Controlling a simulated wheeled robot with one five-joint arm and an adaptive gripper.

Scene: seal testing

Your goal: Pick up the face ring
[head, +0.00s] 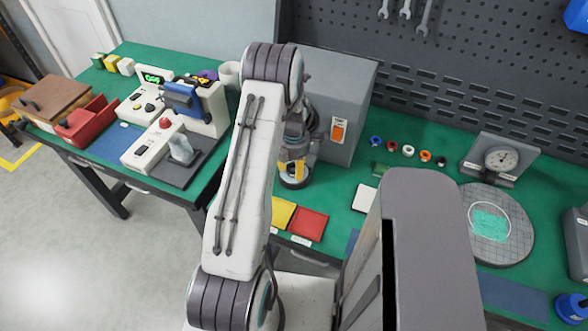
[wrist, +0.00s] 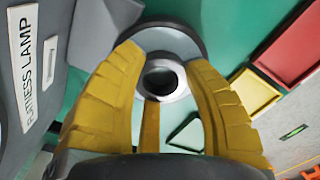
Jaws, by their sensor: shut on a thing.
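The face ring (wrist: 163,78) appears as a pale grey ring with a dark hole, between the yellow fingers of my gripper (wrist: 158,62) in the wrist view. My gripper is shut on it. A wider round grey base (wrist: 172,28) shows just behind the ring; I cannot tell whether they touch. In the head view my gripper (head: 293,169) points down over this round base on the green bench, beside the grey box. The ring is not clearly visible there, as the fingers and arm cover it.
The grey box (head: 345,90) stands close to my gripper. Yellow (head: 282,214) and red (head: 308,223) squares lie in front. Several small coloured rings (head: 408,151), a dial gauge (head: 501,158) and a round plate (head: 520,243) are to the right. A bench with devices (head: 205,107) is left.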

